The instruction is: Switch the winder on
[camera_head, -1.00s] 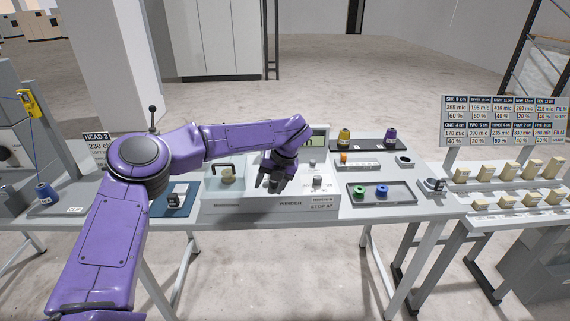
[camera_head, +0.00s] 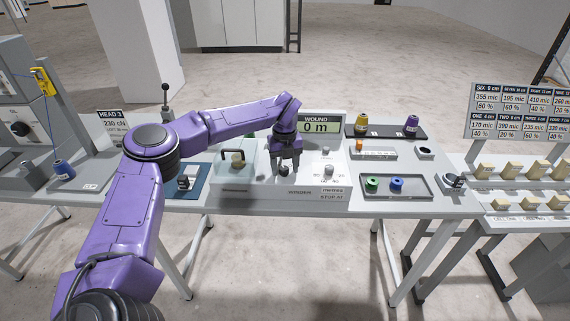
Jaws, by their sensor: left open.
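The winder (camera_head: 262,196) is a light grey console on the table, with a dark knob (camera_head: 284,169) on its top and a pale dial (camera_head: 328,170) to the right of it. Its display (camera_head: 319,127) reads "WOUND 0 m". My left gripper (camera_head: 285,165) is open, pointing down over the dark knob, with its fingertips close around or just above it; I cannot tell whether they touch. A clear cover with a black handle (camera_head: 239,153) stands at the winder's left. My right gripper is not in view.
To the right, a tray (camera_head: 420,196) holds a green spool (camera_head: 372,183) and a blue spool (camera_head: 397,184). Yellow (camera_head: 361,124) and purple (camera_head: 411,124) thread cones stand on a dark strip behind. A blue mat (camera_head: 200,187) lies left of the winder.

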